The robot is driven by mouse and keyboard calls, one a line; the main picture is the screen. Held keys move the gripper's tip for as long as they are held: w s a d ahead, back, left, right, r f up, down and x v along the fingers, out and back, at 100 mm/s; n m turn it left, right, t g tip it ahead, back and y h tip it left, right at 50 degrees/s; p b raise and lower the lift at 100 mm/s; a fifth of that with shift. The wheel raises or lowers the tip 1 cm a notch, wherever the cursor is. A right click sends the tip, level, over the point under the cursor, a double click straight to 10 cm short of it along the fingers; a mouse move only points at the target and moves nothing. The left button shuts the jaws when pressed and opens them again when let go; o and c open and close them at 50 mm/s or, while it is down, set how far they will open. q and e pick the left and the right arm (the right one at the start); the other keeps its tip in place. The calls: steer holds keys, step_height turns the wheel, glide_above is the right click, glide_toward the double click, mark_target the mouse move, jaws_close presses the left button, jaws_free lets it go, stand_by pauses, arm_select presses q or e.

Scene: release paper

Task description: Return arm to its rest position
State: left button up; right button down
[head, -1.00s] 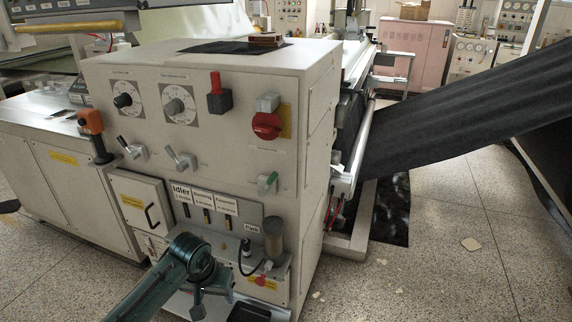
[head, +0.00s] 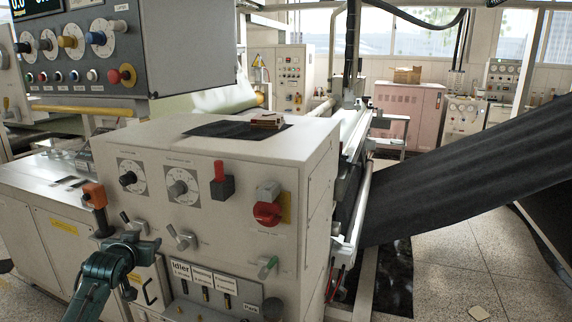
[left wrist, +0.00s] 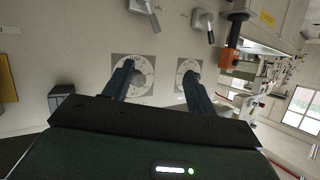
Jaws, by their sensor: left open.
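My left gripper (head: 136,244) is in front of the beige control cabinet (head: 245,232) in the head view, in front of the lower left part of the cabinet face. In the left wrist view my left gripper (left wrist: 159,72) is open, with two dark fingers spread and nothing between them. Two white dials (left wrist: 139,75) on the cabinet face show beyond the fingertips. The gap between the fingertips and the panel cannot be told exactly. My right gripper is not in view.
The cabinet carries a red-and-grey knob (head: 267,208), a red-topped switch (head: 221,181) and small levers (head: 181,238). An orange-topped handle (head: 95,195) stands at left. A grey control box (head: 140,50) hangs above. Black sheet (head: 470,185) slopes at right. Open floor (head: 440,280) lies below it.

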arm_select(q)
step_height(320, 180, up, 5)
steer(key=w+m+t, duration=0.1)
steer(key=m+t, duration=0.1)
steer(key=t, duration=0.1)
steer(key=s+d+f+m+g+h, duration=0.1)
steer(key=s+d+f+g+h, duration=0.1)
steer(key=s+d+f, duration=0.7)
steer(key=s+d+f+m+g+h, duration=0.15)
steer(key=s+d+f, duration=0.35)
steer(key=s+f, duration=0.7)
steer(key=s+d+f+g+h, duration=0.1)
steer(key=s+d, duration=0.3)
steer(key=s, duration=0.5)
steer(key=s+d+f+n+g+h, duration=0.1)
steer(key=s+d+f, duration=0.2)
steer(key=s, duration=0.6)
steer(key=shift+s+d+f, duration=0.15)
steer(key=shift+d+f, duration=0.2)
steer(key=shift+d, duration=0.05)
steer(key=shift+g, duration=0.25)
